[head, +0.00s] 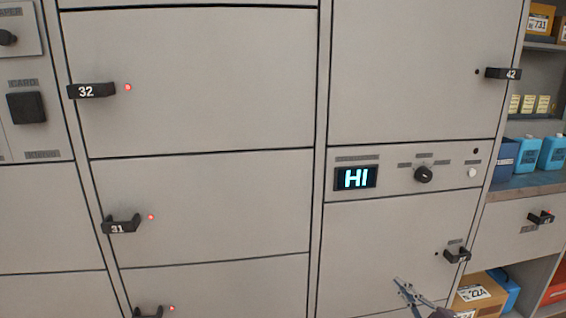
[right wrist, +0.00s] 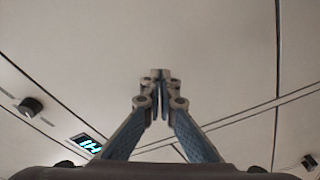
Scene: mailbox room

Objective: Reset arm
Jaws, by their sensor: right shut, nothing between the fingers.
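My right gripper (head: 405,287) is low in the head view, in front of the lower right locker door (head: 370,235). In the right wrist view its two fingers (right wrist: 155,75) meet at the tips, shut and empty, with pale locker panels behind them. My left gripper is in neither view.
The grey locker wall has doors with black handles 32 (head: 91,91), 31 (head: 121,225) and 42 (head: 503,73). A panel display (head: 356,178) reads "HI", beside a black knob (head: 423,174). Shelves at right hold blue containers (head: 552,153) and a cardboard box (head: 478,294).

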